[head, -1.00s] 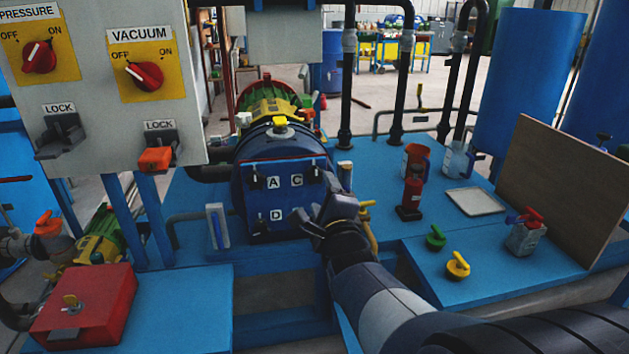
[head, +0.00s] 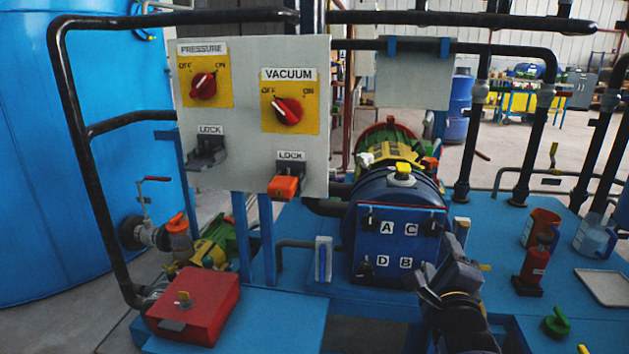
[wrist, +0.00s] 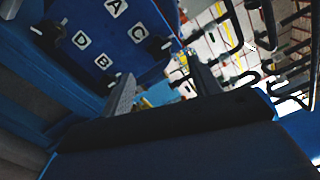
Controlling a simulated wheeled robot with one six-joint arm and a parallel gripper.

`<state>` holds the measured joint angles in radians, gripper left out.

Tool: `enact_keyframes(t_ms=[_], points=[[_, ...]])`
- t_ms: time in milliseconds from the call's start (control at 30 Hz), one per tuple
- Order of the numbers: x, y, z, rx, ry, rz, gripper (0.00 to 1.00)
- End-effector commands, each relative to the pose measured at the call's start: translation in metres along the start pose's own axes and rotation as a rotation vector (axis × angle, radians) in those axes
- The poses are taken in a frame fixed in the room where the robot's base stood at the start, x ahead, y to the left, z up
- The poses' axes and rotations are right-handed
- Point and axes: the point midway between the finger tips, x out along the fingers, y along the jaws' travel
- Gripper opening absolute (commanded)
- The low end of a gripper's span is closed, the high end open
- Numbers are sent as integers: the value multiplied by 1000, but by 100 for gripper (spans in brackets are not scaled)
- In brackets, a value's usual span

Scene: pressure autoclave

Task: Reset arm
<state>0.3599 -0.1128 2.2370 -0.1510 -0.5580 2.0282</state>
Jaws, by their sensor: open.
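My gripper (head: 447,277) is in front of the lower right part of the blue autoclave in the head view. Its jaws are open, with nothing seen between them. In the wrist view its two fingers (wrist: 160,92) stand apart, with the autoclave front beyond them at the upper left. The blue autoclave front (head: 400,248) carries white letter tags A, C, D and B and black clamps at its corners. A yellow knob (head: 403,172) sits on its top. The tags also show in the wrist view (wrist: 92,42), tilted.
The grey control panel (head: 250,160) has red PRESSURE and VACUUM knobs and two LOCK levers. A red box (head: 195,305) stands at the front left. A red extinguisher-like item (head: 533,265), a green valve knob (head: 557,322) and a tray (head: 606,286) lie on the right bench.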

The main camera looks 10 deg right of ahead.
Motion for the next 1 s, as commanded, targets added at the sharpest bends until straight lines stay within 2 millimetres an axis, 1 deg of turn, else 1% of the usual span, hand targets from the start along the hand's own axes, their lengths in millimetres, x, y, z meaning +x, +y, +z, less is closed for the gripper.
enact_keyframes(t_ms=[33, 300, 500, 700, 1000], points=[[8, 2, -1, 1, 0, 2, 59], [51, 2, 0, 0, -1, 0, 59], [76, 1, 0, 0, -1, 0, 59], [89, 0, 0, 0, 0, 0, 59], [90, 0, 0, -4, 0, 0, 59]])
